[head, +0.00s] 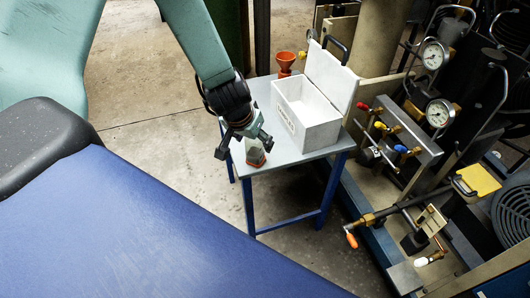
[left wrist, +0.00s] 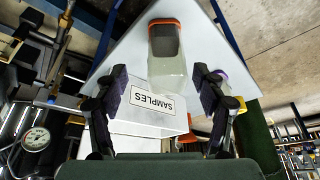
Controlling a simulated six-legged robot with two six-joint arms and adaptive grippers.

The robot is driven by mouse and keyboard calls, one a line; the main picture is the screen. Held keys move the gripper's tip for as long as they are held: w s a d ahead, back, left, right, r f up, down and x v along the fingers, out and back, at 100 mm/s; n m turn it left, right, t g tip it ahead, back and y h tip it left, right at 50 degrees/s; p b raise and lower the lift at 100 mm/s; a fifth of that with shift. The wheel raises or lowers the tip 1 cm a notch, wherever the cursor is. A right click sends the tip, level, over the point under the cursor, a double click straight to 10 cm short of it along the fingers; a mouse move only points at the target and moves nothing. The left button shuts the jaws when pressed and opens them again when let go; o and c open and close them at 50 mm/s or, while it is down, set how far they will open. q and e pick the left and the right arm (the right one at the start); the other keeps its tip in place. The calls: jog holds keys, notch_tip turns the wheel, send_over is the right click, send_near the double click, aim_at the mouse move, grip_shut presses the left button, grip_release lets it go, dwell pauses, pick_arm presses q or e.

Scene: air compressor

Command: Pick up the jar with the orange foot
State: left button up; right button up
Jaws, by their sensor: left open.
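The jar with the orange foot (head: 255,154) stands near the front left edge of a small grey-topped table. It is clear to greyish, with an orange band at its base. In the left wrist view the jar (left wrist: 168,62) appears upside down, its orange foot at the top of the picture. My left gripper (head: 244,146) is at the jar from above and hides part of it in the head view. In the left wrist view its two fingers are spread apart, with the jar's near end between and beyond the tips. No contact shows. My right gripper is not in view.
An open white box (head: 308,128), labelled SAMPLES in the left wrist view (left wrist: 150,105), stands beside the jar on the table (head: 262,97). An orange funnel (head: 285,62) is at the table's back. Compressor pipes and gauges (head: 437,113) crowd the right.

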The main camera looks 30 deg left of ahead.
pick_arm(q)
jog(key=shift+w+f, duration=0.1)
jog(key=shift+w+a+f+b, duration=0.1)
jog(key=shift+a+f+b, duration=0.15)
jog(key=shift+f+b, duration=0.2)
jog(key=shift+w+a+f+b, duration=0.1)
jog(key=shift+a+f+b, duration=0.15)
jog(key=shift+f, duration=0.2)
jog(key=shift+w+f+b, duration=0.4)
jog(key=shift+f, duration=0.1)
jog(key=b+x, duration=0.2)
jog(key=x, duration=0.2)
jog(key=shift+w+a+r+b, duration=0.1)
jog(key=shift+w+b, duration=0.05)
jog(key=shift+b, duration=0.2)
jog(key=shift+w+f, duration=0.25)
jog(key=shift+f, duration=0.1)
jog(key=shift+r, duration=0.1)
jog(key=shift+s, duration=0.1)
